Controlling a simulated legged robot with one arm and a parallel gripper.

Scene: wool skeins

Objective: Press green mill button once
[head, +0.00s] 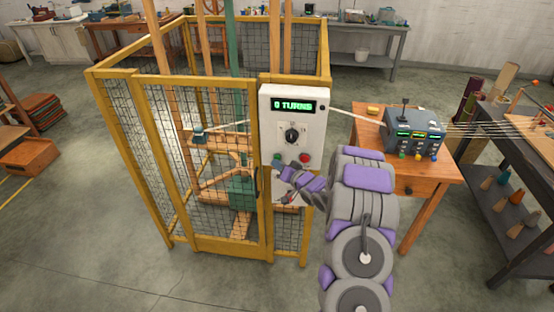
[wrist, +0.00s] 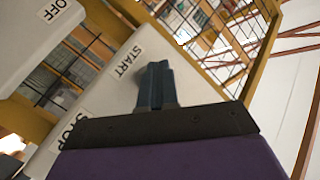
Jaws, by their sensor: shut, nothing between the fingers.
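The white control box (head: 292,100) hangs on the front of the yellow mesh cage. Its lit display (head: 292,106) reads "0 TURNS", with a black knob below. The green button (head: 277,158) is at the lower left of the panel and the red button (head: 305,158) at the lower right. My gripper (head: 279,171) is shut and empty at the lower part of the box, close to the green button. In the wrist view the shut fingertips (wrist: 155,68) are beside the START label (wrist: 129,62). The green button is not visible there, and I cannot tell whether they touch it.
The yellow cage (head: 180,78) surrounds a wooden and green mill (head: 240,190). A wooden table (head: 425,180) with a grey device (head: 415,130) stands to the right of my arm. A dark shelf (head: 510,185) is at the far right. Open floor lies at the front left.

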